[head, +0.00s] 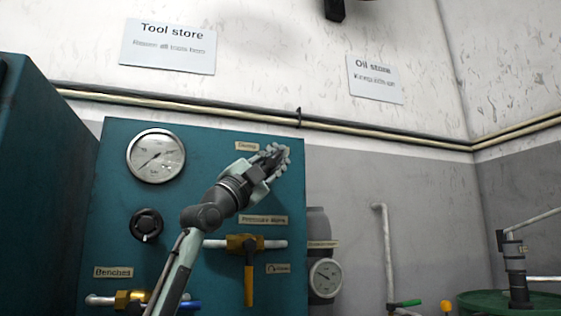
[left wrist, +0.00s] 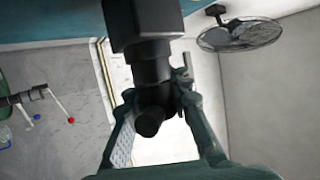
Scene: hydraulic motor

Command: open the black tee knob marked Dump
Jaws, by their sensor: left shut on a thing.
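The teal panel (head: 215,175) carries a small tag (head: 247,146) that appears to read Dump. My left gripper (head: 277,157) is at the panel just right of that tag and hides the knob there in the head view. In the left wrist view the black tee knob (left wrist: 150,75) comes down from the top, with a thick block above and a round bar end below. The fingers of my left gripper (left wrist: 157,97) are on both sides of its lower part, shut on it. How far the knob is turned I cannot tell. My right gripper is not in view.
A large pressure gauge (head: 156,156) and a black round knob (head: 146,225) are on the panel's left. A brass valve with an orange lever (head: 249,285) sits below my gripper. A smaller gauge (head: 325,278) stands right of the panel.

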